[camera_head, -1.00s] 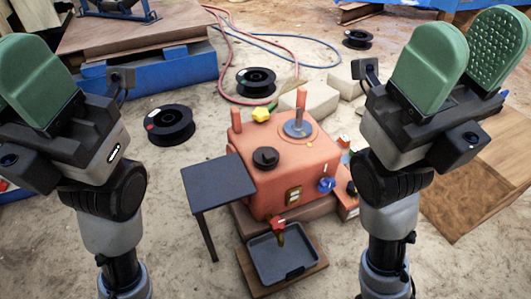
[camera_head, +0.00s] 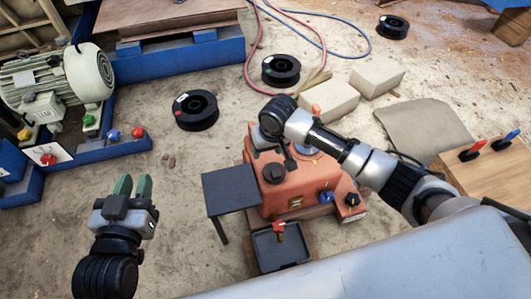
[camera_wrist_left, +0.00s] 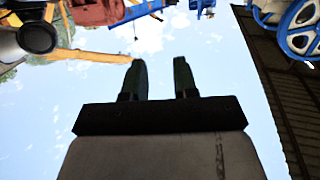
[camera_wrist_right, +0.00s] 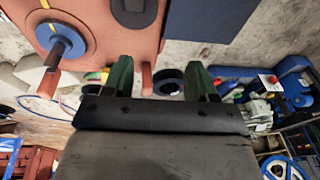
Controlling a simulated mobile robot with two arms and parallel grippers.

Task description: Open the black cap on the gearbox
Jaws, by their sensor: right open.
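The orange-red gearbox (camera_head: 310,180) stands in the middle of the head view. Its round black cap (camera_head: 274,173) sits on top, at the front left. In the right wrist view the dark cap (camera_wrist_right: 135,10) is cut by the top edge. My right arm reaches over the gearbox from the right, and its wrist hides part of the top behind the cap. My right gripper (camera_wrist_right: 158,76) is open, with an orange post (camera_wrist_right: 147,78) showing between its fingers. I cannot tell whether it touches anything. My left gripper (camera_head: 133,186) is open and empty, left of the gearbox.
A dark side table (camera_head: 230,191) stands left of the gearbox. A black tray (camera_head: 282,248) with a red-handled valve above it is in front. Black spools, pale blocks (camera_head: 375,79) and hoses lie behind. A motor (camera_head: 60,82) stands far left. Bare ground lies around my left gripper.

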